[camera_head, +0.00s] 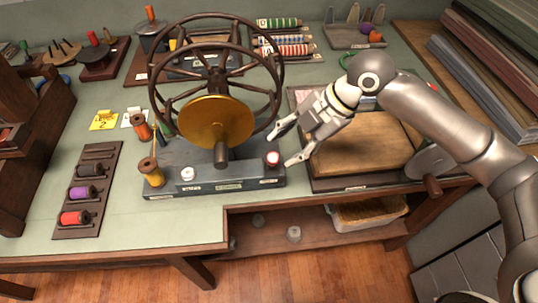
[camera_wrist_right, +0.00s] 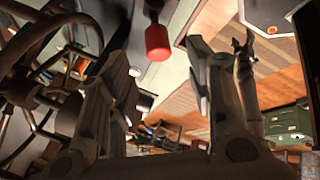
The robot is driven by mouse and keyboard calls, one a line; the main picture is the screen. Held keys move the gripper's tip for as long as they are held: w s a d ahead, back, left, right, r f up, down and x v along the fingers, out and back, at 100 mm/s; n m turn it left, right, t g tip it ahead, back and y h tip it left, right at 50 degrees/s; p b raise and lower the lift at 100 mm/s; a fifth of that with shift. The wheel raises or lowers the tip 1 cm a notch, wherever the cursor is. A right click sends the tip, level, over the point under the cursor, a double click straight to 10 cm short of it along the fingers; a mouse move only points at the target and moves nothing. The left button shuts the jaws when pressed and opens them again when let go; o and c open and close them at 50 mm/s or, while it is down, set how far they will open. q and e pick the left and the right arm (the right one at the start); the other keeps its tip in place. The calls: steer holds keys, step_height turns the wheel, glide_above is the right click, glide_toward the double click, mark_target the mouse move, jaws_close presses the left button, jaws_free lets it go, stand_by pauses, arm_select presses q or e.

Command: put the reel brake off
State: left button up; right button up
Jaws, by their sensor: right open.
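The reel (camera_head: 217,121) has large dark spoked wheels and a brass disc. It stands on a grey base (camera_head: 216,182) with small labels along its front edge. A red knob (camera_head: 272,158) is at the base's right end and a white knob (camera_head: 187,173) is at its left. Which one is the brake is not readable. My right gripper (camera_head: 288,146) is open, with its fingers apart close to the red knob. In the right wrist view the red knob (camera_wrist_right: 157,42) on its dark stem shows between the open fingers, with no visible contact. My left gripper is not in the head view.
A wooden board (camera_head: 360,143) in a dark frame lies right of the reel, under my right arm. An orange spool (camera_head: 151,171) stands at the base's left. A rack of thread spools (camera_head: 97,152) lies farther left. Bare table shows between rack and base.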

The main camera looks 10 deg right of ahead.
mark_target(274, 156)
steer(key=x, duration=0.3)
steer(key=shift+a+f, duration=0.15)
steer(key=shift+f, duration=0.05)
steer(key=x, duration=0.2)
steer(key=shift+a+f+p, duration=0.15)
steer(key=shift+a+p, duration=0.1)
steer(key=shift+p, duration=0.05)
steer(key=shift+w+a+f, duration=0.1)
steer(key=shift+a+f, duration=0.1)
steer(key=shift+f, duration=0.3)
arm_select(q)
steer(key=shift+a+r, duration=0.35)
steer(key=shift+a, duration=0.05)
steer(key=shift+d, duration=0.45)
arm_select(e)
jaws_close()
